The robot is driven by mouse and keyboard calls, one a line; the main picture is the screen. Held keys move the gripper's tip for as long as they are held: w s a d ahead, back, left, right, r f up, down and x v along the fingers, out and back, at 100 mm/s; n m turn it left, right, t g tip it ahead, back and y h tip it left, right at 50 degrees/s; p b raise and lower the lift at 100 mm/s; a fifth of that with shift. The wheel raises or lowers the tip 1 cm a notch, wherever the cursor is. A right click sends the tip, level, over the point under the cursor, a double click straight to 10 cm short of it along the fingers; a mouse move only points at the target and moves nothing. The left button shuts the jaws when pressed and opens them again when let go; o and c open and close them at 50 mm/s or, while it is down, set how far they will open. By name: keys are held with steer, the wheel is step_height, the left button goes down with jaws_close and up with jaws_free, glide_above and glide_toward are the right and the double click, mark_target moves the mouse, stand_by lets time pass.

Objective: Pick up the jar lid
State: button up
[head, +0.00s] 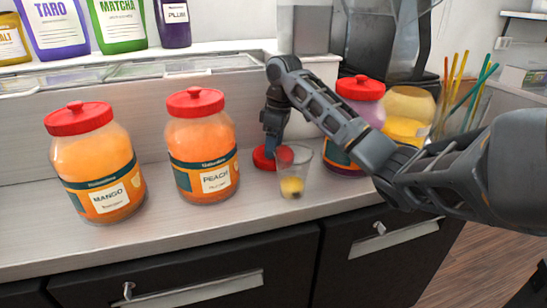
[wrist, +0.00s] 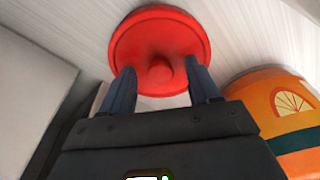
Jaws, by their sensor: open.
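The red jar lid (head: 262,160) lies on the counter, partly hidden behind my gripper and a clear cup. In the wrist view the round lid (wrist: 150,35) fills the upper middle, with its knob (wrist: 165,68) towards me. My gripper (head: 271,150) points down at the lid in the head view. In the wrist view my gripper (wrist: 163,82) is open, with one finger on each side of the knob. I cannot tell whether the fingers touch the lid. A lidless jar with yellow contents (head: 408,112) stands at the right, behind my arm.
A clear cup (head: 292,172) with yellow contents stands just in front of the lid. A peach jar (head: 203,150) and a mango jar (head: 97,165) stand to the left. A red-lidded purple jar (head: 362,98) stands to the right, partly behind my arm. Straws (head: 465,90) stand farther right.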

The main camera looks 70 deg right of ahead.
steer(key=c, duration=1.1)
steer(key=shift+r, duration=0.1)
